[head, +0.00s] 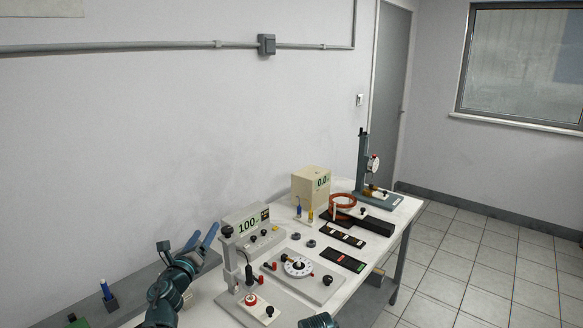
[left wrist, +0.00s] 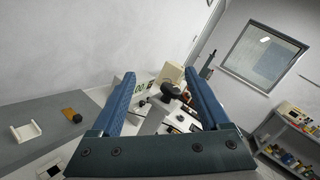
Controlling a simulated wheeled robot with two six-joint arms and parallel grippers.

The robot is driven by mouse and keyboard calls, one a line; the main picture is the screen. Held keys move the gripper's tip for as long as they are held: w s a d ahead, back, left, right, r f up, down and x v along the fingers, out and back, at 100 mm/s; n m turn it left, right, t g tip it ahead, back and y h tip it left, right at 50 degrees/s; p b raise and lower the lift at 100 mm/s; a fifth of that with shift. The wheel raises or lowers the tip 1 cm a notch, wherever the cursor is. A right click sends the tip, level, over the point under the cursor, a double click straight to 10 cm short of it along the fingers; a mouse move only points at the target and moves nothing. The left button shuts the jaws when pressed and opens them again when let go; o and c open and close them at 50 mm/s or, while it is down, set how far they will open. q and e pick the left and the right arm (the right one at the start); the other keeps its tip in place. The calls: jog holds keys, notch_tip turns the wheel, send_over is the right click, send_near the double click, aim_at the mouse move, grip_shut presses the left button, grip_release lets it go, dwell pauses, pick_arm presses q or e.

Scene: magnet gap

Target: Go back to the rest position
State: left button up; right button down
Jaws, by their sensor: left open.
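My left gripper (head: 201,238) is at the lower left of the head view, raised beside the meter that reads 100. Its two blue fingers are apart with nothing between them. In the left wrist view the open fingers (left wrist: 165,98) frame the table equipment farther off. My right gripper is not clearly visible; only a dark teal part at the bottom edge of the head view shows.
The white table (head: 331,282) holds the 100 meter (head: 246,220), a dial plate (head: 299,267), a cream box reading 0.0 (head: 311,187), a copper coil (head: 342,200) and a gauge stand (head: 363,165). A grey surface (head: 130,290) lies left. Open floor is right.

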pick_arm(q)
jog(key=s+d+f+n+g+y, duration=0.1)
jog(key=s+d+f+n+g, duration=0.4)
jog(key=n, duration=0.3)
jog(key=s+d+f+n+g+y+p, duration=0.1)
jog(key=s+d+f+n+g+y, duration=0.1)
jog(key=s+d+f+n+g, duration=0.3)
jog(key=s+d+f+n+g+y, duration=0.1)
jog(key=s+d+f+n+g, duration=0.3)
jog(key=s+f+n, duration=0.5)
jog(key=shift+d+f+n+g+y+p, duration=0.2)
jog(key=shift+d+f+n, duration=0.2)
jog(key=shift+n, duration=0.45)
jog(key=shift+d+f+n+g+y+p, duration=0.2)
jog(key=shift+d+f+n, duration=0.2)
jog(key=shift+n, duration=0.45)
jog(key=s+d+f+n+g+h, duration=0.1)
jog(key=s+d+g, duration=0.3)
jog(key=s, duration=0.6)
jog(key=shift+d+f+n, duration=0.2)
jog(key=shift+d+n, duration=0.3)
jog(key=shift+d, duration=0.35)
